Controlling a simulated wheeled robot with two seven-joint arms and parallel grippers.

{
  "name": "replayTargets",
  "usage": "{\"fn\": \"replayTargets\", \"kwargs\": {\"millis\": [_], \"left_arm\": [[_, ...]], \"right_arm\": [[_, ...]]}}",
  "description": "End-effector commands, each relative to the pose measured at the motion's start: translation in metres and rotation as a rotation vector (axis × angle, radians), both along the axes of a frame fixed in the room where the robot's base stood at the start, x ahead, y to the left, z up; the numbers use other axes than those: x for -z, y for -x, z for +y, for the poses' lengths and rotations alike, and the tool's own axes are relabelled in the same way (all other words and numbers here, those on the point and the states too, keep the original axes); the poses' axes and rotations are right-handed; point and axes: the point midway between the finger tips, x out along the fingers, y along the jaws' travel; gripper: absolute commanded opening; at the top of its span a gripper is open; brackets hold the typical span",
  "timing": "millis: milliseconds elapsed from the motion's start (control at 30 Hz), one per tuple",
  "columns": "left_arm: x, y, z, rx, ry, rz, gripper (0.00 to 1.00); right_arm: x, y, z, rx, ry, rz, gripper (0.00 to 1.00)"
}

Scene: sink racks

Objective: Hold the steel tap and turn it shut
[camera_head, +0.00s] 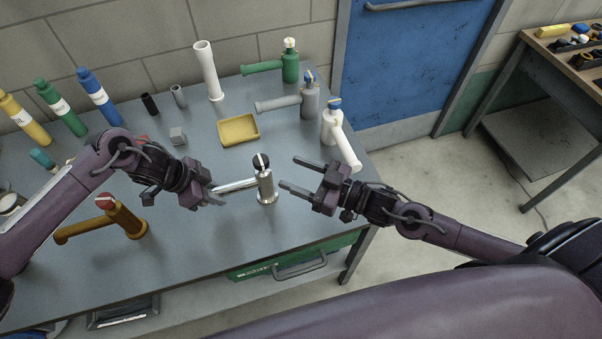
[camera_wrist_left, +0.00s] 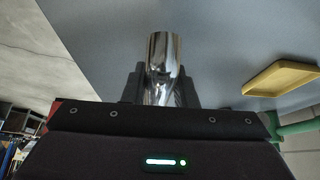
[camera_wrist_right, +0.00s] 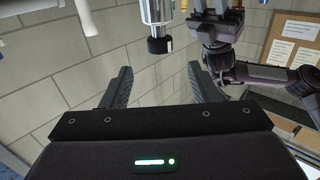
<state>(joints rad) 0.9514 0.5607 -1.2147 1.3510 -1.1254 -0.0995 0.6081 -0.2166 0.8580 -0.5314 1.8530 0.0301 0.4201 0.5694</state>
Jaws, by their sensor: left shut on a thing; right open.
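The steel tap (camera_head: 267,190) stands upright on the grey table, with a black knob (camera_head: 261,161) on top that bears a pale stripe. Its shiny spout (camera_head: 237,185) points left. My left gripper (camera_head: 214,194) is shut on the spout near its free end; the left wrist view shows the spout (camera_wrist_left: 163,55) between the fingers. My right gripper (camera_head: 290,173) is open and empty just right of the tap, its fingertips apart from the knob. In the right wrist view the tap's body (camera_wrist_right: 154,12) and black knob (camera_wrist_right: 160,45) appear upside down beyond the fingers.
A brown tap (camera_head: 125,216) with a red knob stands at front left. White (camera_head: 332,124), grey (camera_head: 309,102) and green (camera_head: 290,66) taps stand at the right and back. A yellow tray (camera_head: 239,130) lies behind the steel tap. Several bottles line the back left.

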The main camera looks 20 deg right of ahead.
Motion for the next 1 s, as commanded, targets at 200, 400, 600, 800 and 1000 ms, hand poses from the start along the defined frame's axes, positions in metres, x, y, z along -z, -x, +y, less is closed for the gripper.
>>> {"fn": "replayTargets", "kwargs": {"millis": [200, 400, 600, 800, 1000], "left_arm": [[-0.001, -0.001, 0.000, 0.000, 0.002, -0.001, 0.05], [-0.001, -0.001, 0.000, 0.000, 0.002, -0.001, 0.29], [-0.001, 0.000, 0.000, 0.000, 0.001, -0.001, 0.51], [0.000, 0.000, 0.000, 0.000, 0.001, 0.000, 0.51], [-0.014, -0.001, 0.007, -0.001, 0.002, -0.003, 0.51]], "right_arm": [[0.000, 0.005, -0.005, 0.000, 0.001, -0.001, 0.55], [0.000, 0.005, -0.005, 0.000, 0.001, -0.001, 0.55], [0.000, 0.005, -0.005, 0.000, 0.001, -0.001, 0.55], [0.000, 0.005, -0.005, 0.000, 0.001, -0.001, 0.55], [0.000, 0.005, -0.005, 0.000, 0.001, -0.001, 0.55]]}}
